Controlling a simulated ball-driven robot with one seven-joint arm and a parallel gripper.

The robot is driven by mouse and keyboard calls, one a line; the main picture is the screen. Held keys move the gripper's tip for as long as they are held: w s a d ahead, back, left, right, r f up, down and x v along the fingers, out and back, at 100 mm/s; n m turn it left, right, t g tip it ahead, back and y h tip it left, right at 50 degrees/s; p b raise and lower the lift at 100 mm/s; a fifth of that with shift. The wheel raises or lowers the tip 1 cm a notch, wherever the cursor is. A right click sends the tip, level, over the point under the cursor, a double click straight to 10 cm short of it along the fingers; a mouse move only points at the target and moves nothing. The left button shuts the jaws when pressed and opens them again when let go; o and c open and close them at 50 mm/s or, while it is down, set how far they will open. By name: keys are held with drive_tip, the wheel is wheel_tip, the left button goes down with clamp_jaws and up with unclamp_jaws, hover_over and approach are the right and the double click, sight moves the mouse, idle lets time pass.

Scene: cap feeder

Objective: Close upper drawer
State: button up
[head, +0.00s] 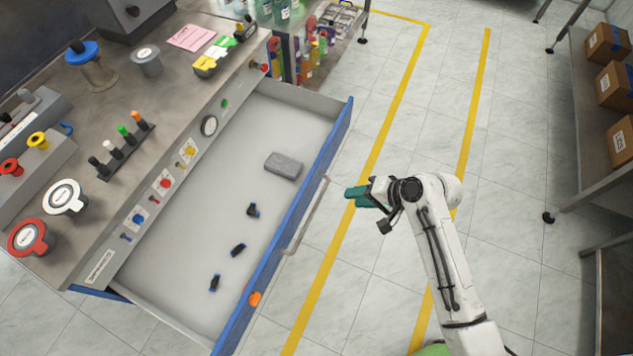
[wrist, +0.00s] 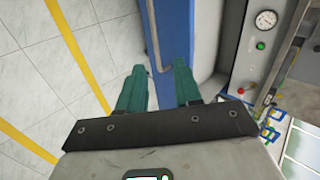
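The upper drawer (head: 180,270) is pulled far out of the workbench in the head view. Its blue front (head: 318,178) carries a long grey bar handle (head: 305,222). My gripper (head: 350,197) is just right of the handle's far end, apart from it in that view. In the wrist view, the green fingers (wrist: 160,72) are spread with nothing seen held. The handle (wrist: 151,35) and blue front (wrist: 178,28) lie beyond the fingertips, and the handle's lower end shows between the fingers in the picture. The depth gap is hard to tell.
A grey block (head: 284,165) and several small dark-blue pieces (head: 238,249) lie inside the drawer. A shelf with cardboard boxes (head: 612,88) stands at right. The tiled floor between is clear.

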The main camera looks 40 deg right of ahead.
sight(307, 190)
drive_tip(key=shift+w+d+r+m, duration=0.15)
drive_tip(key=shift+w+d+m, duration=0.05)
drive_tip(key=shift+w+m, duration=0.2)
drive_tip(key=shift+c, duration=0.7)
drive_tip(key=shift+w+a, duration=0.1)
drive_tip(key=shift+w, duration=0.1)
drive_tip(key=shift+c, duration=0.8)
drive_tip(key=x, duration=0.9)
clamp_jaws()
drive_tip(key=shift+w+a+f, duration=0.1)
drive_tip(key=shift+w+a, duration=0.3)
drive_tip(key=shift+w, duration=0.25)
drive_tip(key=shift+w+a+f, duration=0.1)
drive_tip(key=shift+w+a, duration=0.25)
drive_tip(key=shift+w, duration=0.25)
drive_tip(key=shift+w+a+f, duration=0.1)
drive_tip(key=shift+w+a, duration=0.3)
drive_tip(key=shift+w, duration=0.25)
